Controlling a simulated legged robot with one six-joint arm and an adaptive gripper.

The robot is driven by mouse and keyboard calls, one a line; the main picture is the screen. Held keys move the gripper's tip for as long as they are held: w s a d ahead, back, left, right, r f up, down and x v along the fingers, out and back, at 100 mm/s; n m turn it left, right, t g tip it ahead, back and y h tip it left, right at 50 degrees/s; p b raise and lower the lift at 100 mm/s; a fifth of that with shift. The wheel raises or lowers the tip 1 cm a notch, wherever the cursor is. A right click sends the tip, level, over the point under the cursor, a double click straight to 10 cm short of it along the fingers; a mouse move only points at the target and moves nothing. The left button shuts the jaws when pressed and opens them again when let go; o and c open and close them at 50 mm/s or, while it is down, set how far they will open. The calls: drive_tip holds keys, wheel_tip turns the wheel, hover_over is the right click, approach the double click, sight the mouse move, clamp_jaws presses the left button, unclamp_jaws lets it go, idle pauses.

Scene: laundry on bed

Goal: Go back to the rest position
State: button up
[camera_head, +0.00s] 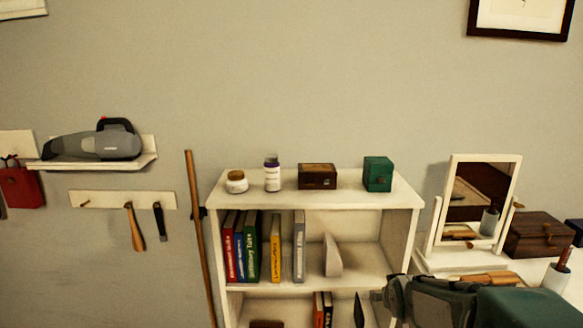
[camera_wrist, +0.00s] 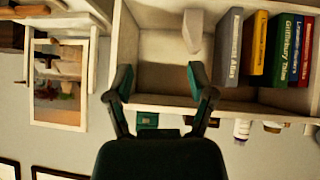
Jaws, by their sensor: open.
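My gripper (camera_wrist: 162,82) is open and empty in the wrist view, its two green-tipped fingers spread apart. That view is upside down. The gripper faces the white bookshelf (camera_wrist: 150,104), with the upper compartment behind and between the fingers. In the head view my green arm reaches in from the lower right, in front of the bookshelf's right side (camera_head: 409,232) and below the mirror. I cannot tell the gap between the fingers and the shelf.
On the bookshelf top stand a jar (camera_head: 236,182), a bottle (camera_head: 272,174), a brown box (camera_head: 317,176) and a green box (camera_head: 378,174). Right are a mirror (camera_head: 478,205), a wooden chest (camera_head: 535,236) and a cup (camera_head: 556,277). Left, a wooden pole (camera_head: 200,240) leans by the shelf.

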drive_tip(key=s+a+r+g, duration=0.1)
drive_tip(key=s+a+r, duration=0.1)
drive_tip(key=s, duration=1)
drive_tip(key=s+a+r+g+y, duration=0.1)
drive_tip(key=s+a+r+g, duration=0.1)
drive_tip(key=s, duration=1.1)
drive_tip(key=shift+a+r+g, duration=0.3)
drive_tip(key=shift+a+r, duration=0.5)
drive_tip(key=shift+a, duration=0.25)
